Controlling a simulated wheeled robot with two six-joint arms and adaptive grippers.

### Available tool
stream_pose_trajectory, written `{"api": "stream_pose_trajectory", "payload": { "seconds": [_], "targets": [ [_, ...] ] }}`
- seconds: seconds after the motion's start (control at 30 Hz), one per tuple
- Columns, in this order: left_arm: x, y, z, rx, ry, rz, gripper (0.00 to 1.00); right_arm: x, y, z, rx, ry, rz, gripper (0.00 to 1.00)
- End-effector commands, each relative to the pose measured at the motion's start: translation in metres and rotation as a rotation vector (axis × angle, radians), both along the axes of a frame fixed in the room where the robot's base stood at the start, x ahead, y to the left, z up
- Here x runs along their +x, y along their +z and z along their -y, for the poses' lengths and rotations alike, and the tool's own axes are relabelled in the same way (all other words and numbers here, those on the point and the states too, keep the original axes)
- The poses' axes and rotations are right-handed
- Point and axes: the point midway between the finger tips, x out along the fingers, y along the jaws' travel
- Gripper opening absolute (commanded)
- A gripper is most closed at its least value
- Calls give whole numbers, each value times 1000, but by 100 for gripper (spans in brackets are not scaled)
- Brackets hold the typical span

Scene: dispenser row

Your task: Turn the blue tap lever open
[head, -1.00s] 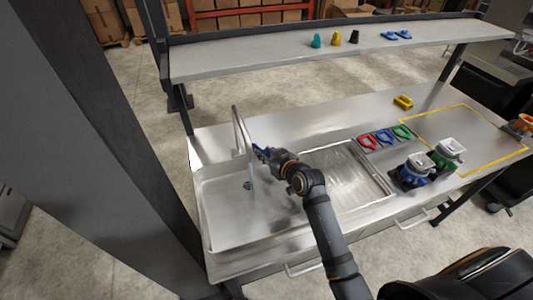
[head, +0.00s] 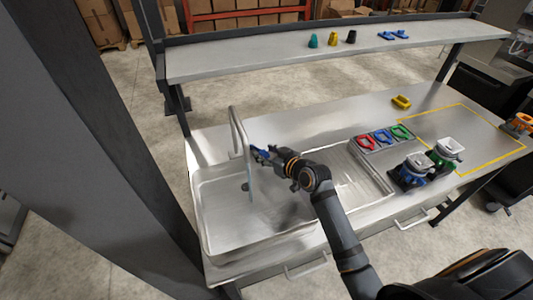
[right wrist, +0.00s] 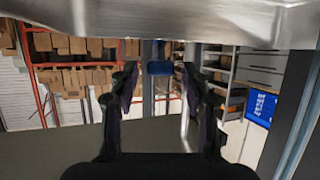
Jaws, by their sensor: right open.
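The metal tap (head: 237,126) stands at the sink on the left of the bench in the head view. My right gripper (head: 261,153) is over the sink beside the tap, with a small blue part at its tip. In the right wrist view my right gripper (right wrist: 160,95) is open, its two dark fingers apart. The blue lever (right wrist: 159,67) shows ahead, between the fingertips in the picture, with no clear contact. Much of the lever is hidden by the gripper in the head view. My left gripper is not in view.
The sink basin (head: 220,225) lies below my right gripper, with a drain tray (head: 365,190) to the right. A shelf (head: 270,55) runs above the back.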

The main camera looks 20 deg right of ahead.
Motion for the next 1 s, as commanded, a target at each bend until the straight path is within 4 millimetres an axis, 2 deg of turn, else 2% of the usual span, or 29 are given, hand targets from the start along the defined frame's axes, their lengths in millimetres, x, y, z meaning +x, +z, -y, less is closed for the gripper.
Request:
{"api": "stream_pose_trajectory", "payload": {
  "seconds": [0.17,0.27,0.43,0.6,0.8,1.0],
  "targets": [
    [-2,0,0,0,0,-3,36,-3,1,1,0,-1,0,47],
    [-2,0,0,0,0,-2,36,-14,5,6,-4,-1,0,47],
    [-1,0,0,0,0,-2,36,-54,22,19,-11,5,-2,47],
    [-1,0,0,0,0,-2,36,-84,35,29,-12,5,-1,47],
    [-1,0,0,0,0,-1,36,-99,42,37,-9,-3,0,47],
    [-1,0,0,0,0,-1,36,-105,46,36,-1,1,0,47]
  ]
}}
